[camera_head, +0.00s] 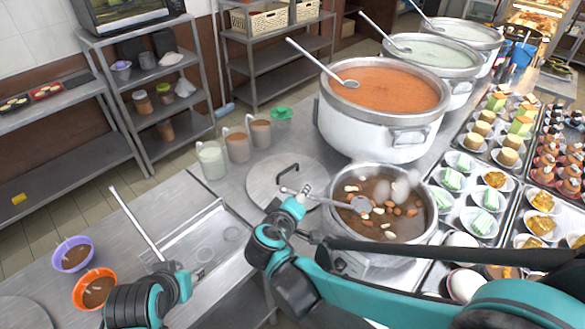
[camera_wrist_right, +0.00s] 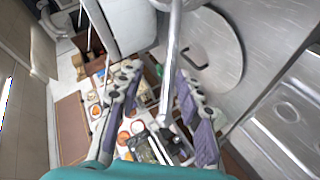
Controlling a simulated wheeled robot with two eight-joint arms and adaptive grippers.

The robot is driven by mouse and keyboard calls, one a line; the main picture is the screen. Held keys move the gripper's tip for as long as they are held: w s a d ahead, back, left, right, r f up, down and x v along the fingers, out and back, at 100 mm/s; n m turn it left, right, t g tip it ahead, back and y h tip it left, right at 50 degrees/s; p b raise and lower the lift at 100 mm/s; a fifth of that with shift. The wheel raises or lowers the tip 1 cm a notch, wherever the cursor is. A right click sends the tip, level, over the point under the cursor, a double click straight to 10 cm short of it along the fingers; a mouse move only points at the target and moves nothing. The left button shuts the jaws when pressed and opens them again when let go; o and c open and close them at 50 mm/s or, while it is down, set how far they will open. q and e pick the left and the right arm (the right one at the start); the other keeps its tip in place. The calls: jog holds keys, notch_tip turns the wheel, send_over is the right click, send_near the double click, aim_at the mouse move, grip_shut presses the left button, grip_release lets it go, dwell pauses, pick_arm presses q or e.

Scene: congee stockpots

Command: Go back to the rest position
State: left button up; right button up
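A metal ladle (camera_head: 360,204) rests in a steel pot (camera_head: 431,226) of brown congee with nuts. Its handle reaches left over the pot rim. My right gripper (camera_head: 292,208) is beside the handle end. In the right wrist view my right gripper (camera_wrist_right: 158,108) has its two fingers spread apart, with a metal handle (camera_wrist_right: 174,65) showing between them and gaps at the sides. My left arm is low at the left, and its fingers are not clearly visible. Another ladle handle (camera_head: 136,222) slants up behind it from a steel tray (camera_head: 222,238).
A round lid (camera_head: 265,185) lies left of the pot and shows in the wrist view (camera_wrist_right: 225,60). A large pot of orange congee (camera_head: 370,135) stands behind. Dessert trays (camera_head: 505,215) fill the right. Purple (camera_head: 62,257) and orange (camera_head: 80,295) bowls stand at the left.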

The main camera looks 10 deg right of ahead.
jog(key=shift+d, duration=0.1)
jog(key=s+d+f+m+g+y+b, duration=0.1)
jog(key=s+d+f+m+g+y, duration=0.1)
jog(key=s, duration=0.6)
jog(key=s+d+f+m+g+y+b, duration=0.1)
jog(key=s+d+f+m+g+y, duration=0.1)
jog(key=s, duration=0.6)
jog(key=d+f+m+y, duration=0.1)
jog(key=d+m+y, duration=0.1)
jog(key=shift+s+d, duration=0.2)
jog(key=shift+d, duration=0.1)
jog(key=shift+d+f, duration=0.1)
jog(key=shift+f, duration=0.05)
